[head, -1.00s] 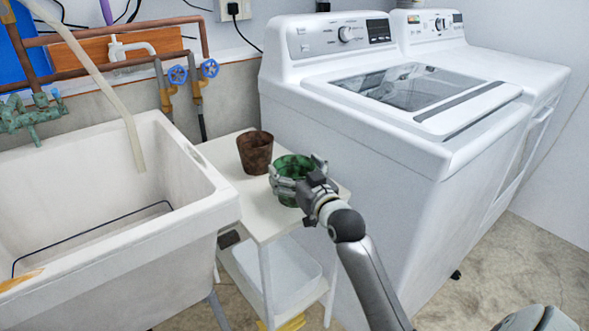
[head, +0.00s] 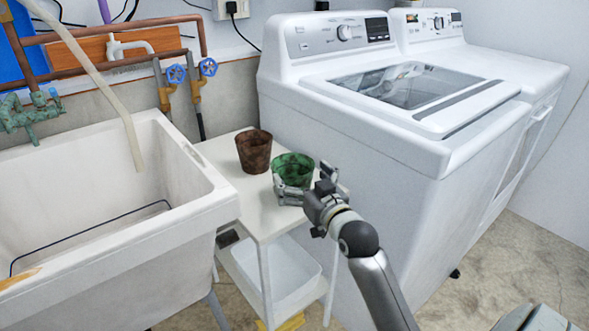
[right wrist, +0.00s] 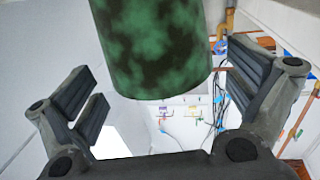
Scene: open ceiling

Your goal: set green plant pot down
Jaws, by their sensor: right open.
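The green plant pot (head: 293,169) stands upright on the white shelf stand (head: 222,155), just in front of a brown pot (head: 254,151). My right gripper (head: 302,186) is open at the near side of the green pot, with its fingers low around it. In the right wrist view the green pot (right wrist: 152,45) is between and beyond the spread fingers of my right gripper (right wrist: 165,95), with visible gaps on both sides. My left gripper is not in view.
A white sink (head: 200,200) stands to the left of the stand. A white washing machine (head: 350,150) stands close on the right. A white bin (head: 285,272) sits on the lower shelf. The stand's top has a little free room at the front left.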

